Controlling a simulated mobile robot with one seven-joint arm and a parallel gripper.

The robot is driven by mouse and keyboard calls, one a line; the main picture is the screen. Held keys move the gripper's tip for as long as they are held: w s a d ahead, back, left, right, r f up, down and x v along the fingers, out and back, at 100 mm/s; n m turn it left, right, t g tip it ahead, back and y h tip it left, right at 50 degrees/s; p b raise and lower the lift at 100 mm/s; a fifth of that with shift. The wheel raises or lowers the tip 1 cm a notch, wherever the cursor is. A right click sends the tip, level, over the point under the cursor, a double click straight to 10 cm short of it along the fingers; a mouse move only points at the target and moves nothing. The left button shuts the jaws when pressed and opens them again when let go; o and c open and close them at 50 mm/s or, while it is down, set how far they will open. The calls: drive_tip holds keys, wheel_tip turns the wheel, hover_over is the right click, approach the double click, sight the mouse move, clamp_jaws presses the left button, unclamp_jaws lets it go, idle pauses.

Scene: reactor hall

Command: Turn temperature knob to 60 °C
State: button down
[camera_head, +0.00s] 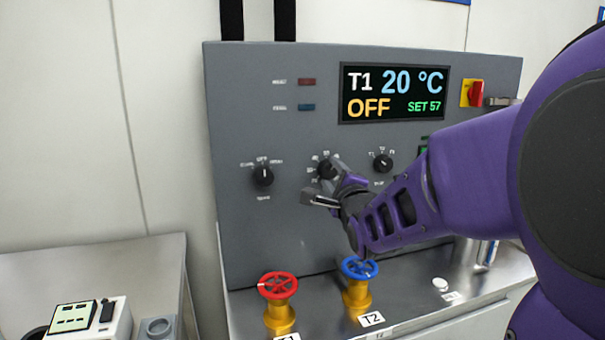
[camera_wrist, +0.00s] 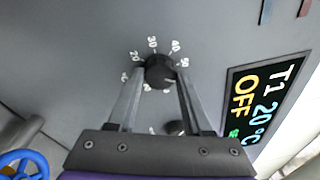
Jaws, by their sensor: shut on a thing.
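The temperature knob (camera_head: 326,169) is a black dial with a ring of numbers on the grey control panel (camera_head: 240,120). In the wrist view the knob (camera_wrist: 159,70) shows numbers such as 20, 30, 40 and 50 around it. My gripper (camera_head: 330,185) reaches it from the lower right, and its two fingers are shut on the knob's sides. The display (camera_head: 393,94) reads T1 20 °C, OFF and SET 57. My gripper partly hides the knob and its lower scale in the head view.
Another black knob (camera_head: 263,176) is to the left and one (camera_head: 383,162) to the right. A red valve wheel (camera_head: 277,285) and a blue one (camera_head: 359,267) stand below. A red-and-yellow switch (camera_head: 472,93) is at the upper right.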

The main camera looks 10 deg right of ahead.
drive_tip(key=shift+r+m, duration=0.2)
drive_tip(key=shift+m, duration=1.1)
drive_tip(key=shift+c, duration=1.6)
unclamp_jaws()
drive_tip(key=shift+f, duration=0.1)
drive_tip(key=shift+s+f, duration=0.1)
